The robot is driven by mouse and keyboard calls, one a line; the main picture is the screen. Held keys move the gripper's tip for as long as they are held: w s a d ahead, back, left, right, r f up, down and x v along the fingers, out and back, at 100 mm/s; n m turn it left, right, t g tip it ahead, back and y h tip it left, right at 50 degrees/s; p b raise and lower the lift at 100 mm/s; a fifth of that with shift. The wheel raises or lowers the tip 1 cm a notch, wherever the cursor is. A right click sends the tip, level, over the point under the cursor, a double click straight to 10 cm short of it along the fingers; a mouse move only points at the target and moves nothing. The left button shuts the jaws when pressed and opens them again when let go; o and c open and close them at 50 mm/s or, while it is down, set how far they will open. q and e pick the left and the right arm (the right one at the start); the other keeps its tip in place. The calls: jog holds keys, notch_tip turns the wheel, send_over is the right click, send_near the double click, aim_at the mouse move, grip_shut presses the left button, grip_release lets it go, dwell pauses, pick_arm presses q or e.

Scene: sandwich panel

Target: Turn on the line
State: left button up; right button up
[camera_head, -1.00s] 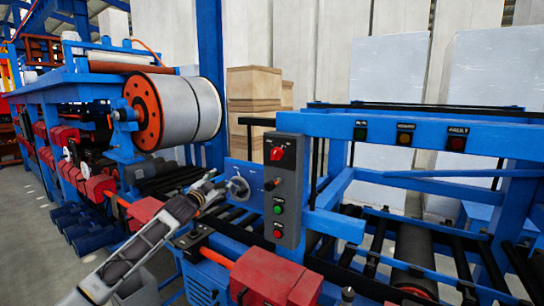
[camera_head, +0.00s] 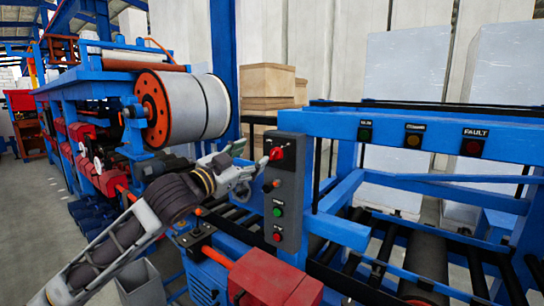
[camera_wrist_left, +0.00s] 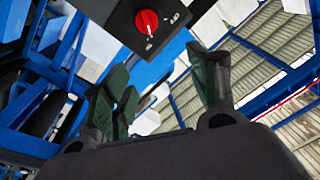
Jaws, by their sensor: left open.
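The grey control box (camera_head: 291,185) stands on the blue frame. It carries a red rotary switch (camera_head: 276,154) at the top, a dark selector knob (camera_head: 270,186), a green button (camera_head: 278,211) and a red button (camera_head: 277,237). My left gripper (camera_head: 254,172) is open and empty, just left of the box, near the height of the rotary switch and selector knob. In the left wrist view the red switch (camera_wrist_left: 146,21) shows beyond the spread fingers (camera_wrist_left: 165,85), above the gap; I see no contact. My right gripper is out of view.
A large roll (camera_head: 185,106) with an orange flange is at the back left. A blue crossbeam (camera_head: 400,134) with indicator lamps, one labelled FAULT, runs right of the box. A red housing (camera_head: 275,280) lies below the box. Wooden crates (camera_head: 268,85) stand behind.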

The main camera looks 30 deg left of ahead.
pick_arm(q)
jog(key=f, duration=0.1)
jog(key=f+n+g, duration=0.1)
jog(key=n+y, duration=0.1)
jog(key=shift+s+a+f, duration=0.1)
jog(key=shift+a+f, duration=0.15)
jog(key=shift+f, duration=0.15)
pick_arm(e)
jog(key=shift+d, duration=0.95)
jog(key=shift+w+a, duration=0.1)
